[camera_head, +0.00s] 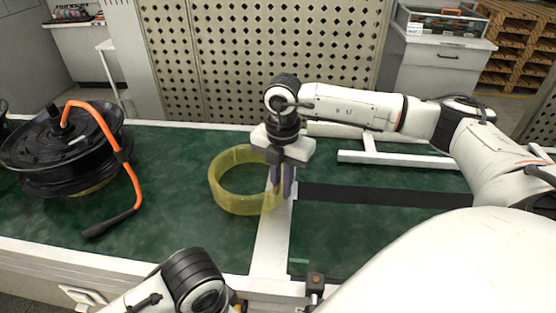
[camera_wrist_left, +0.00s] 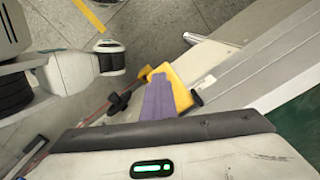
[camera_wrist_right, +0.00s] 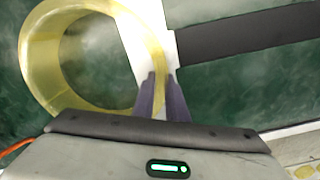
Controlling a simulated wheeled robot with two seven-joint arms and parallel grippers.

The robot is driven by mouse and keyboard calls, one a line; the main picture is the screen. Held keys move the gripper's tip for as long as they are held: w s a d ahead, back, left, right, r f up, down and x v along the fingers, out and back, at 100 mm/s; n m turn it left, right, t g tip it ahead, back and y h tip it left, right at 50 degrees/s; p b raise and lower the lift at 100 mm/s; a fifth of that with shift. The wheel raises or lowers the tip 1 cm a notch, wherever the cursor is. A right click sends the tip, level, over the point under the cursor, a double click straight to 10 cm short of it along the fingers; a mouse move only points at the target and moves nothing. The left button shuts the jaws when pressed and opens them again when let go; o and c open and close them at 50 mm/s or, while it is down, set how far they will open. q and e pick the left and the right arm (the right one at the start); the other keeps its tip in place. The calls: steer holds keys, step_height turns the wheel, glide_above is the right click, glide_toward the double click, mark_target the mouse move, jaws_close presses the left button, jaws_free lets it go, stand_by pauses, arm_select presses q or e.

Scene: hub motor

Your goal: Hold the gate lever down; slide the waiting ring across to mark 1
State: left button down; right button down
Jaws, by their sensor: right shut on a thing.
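The translucent yellow ring (camera_head: 228,199) lies flat on the green bench top, its right side over the white crosspiece (camera_head: 271,246). My right gripper (camera_head: 283,194) points down and is shut on the ring's right wall. The right wrist view shows the ring (camera_wrist_right: 38,62) with its wall between the purple fingers (camera_wrist_right: 161,85). My left gripper (camera_wrist_left: 159,84) has its purple fingers together over a yellow lever pad (camera_wrist_left: 180,92) at the bench's front edge. It appears to touch the pad; the exact contact is hidden. In the head view the left fingertips are hidden.
A dark strip (camera_head: 385,195) runs right from the white crosspiece. White bars (camera_head: 400,160) lie at the back right. Green bench top between reel and ring is clear.

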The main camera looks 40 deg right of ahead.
steer(key=shift+s+d, duration=0.6)
steer(key=shift+s, duration=0.05)
steer(key=shift+s+d, duration=0.1)
steer(key=shift+s+d, duration=0.9)
steer(key=shift+s, duration=0.1)
steer(key=shift+s+d, duration=1)
steer(key=shift+s, duration=0.15)
steer(key=shift+s+d, duration=1)
steer(key=shift+s, duration=0.1)
steer(key=shift+s+d, duration=1)
steer(key=shift+s, duration=0.15)
